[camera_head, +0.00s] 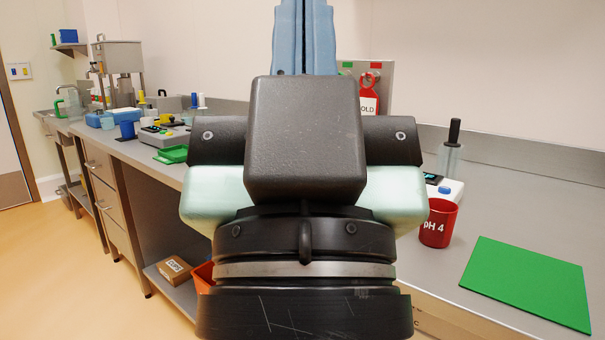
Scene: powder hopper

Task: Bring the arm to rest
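My gripper (304,35) fills the middle of the head view, close to the camera and pointing up. Its two blue fingers stand side by side at the top with only a thin dark line between them, so it looks shut. The fingertips are cut off by the top edge, and I see nothing held. The dark block, pale green body and black wrist with a silver ring below are my own arm. They hide the middle of the bench.
A grey bench (520,205) runs behind my arm. On its right are a red pH 4 cup (438,226), a green mat (530,281) and a black-handled tool (453,140). A red tag (368,95) hangs behind. A blue cup (127,130) and green tray (173,154) are left. Floor is clear left.

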